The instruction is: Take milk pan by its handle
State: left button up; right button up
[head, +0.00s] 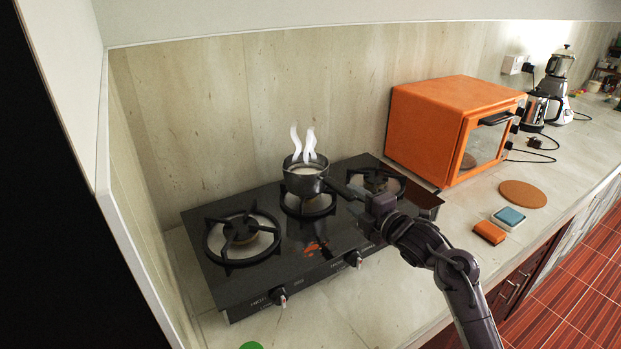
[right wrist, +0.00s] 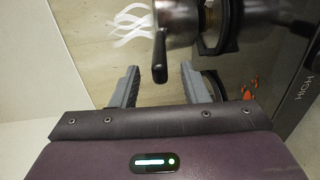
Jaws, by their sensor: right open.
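The milk pan (head: 305,180) is a small dark pan with pale contents and white steam above it. It sits on the middle burner of the black gas stove (head: 322,263). Its dark handle (head: 343,189) points right, toward my right gripper (head: 362,203). In the right wrist view the pan (right wrist: 182,20) is at the top, and its handle (right wrist: 160,60) hangs down toward the gap between the open fingers of my right gripper (right wrist: 160,88). The handle's end appears just beyond the fingertips, and I cannot tell whether it lies between them. My left gripper is not in view.
An orange oven (head: 428,130) stands right of the stove. An orange sponge (head: 489,232), a blue-topped block (head: 509,217) and a round brown mat (head: 522,194) lie on the counter. Stove knobs (head: 354,259) line the front. The wall is close behind the stove.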

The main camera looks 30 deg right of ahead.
aim_at(343, 190)
jog(key=w, duration=0.1)
jog(key=w+p, duration=0.1)
jog(key=w, duration=0.1)
jog(key=shift+w+a, duration=0.1)
jog(key=shift+a, duration=0.2)
jog(key=shift+w+f+p, duration=0.3)
jog(key=shift+w+f, duration=0.05)
jog(key=shift+w, duration=0.4)
jog(key=c, duration=0.5)
grip_shut()
jog(key=shift+r, duration=0.2)
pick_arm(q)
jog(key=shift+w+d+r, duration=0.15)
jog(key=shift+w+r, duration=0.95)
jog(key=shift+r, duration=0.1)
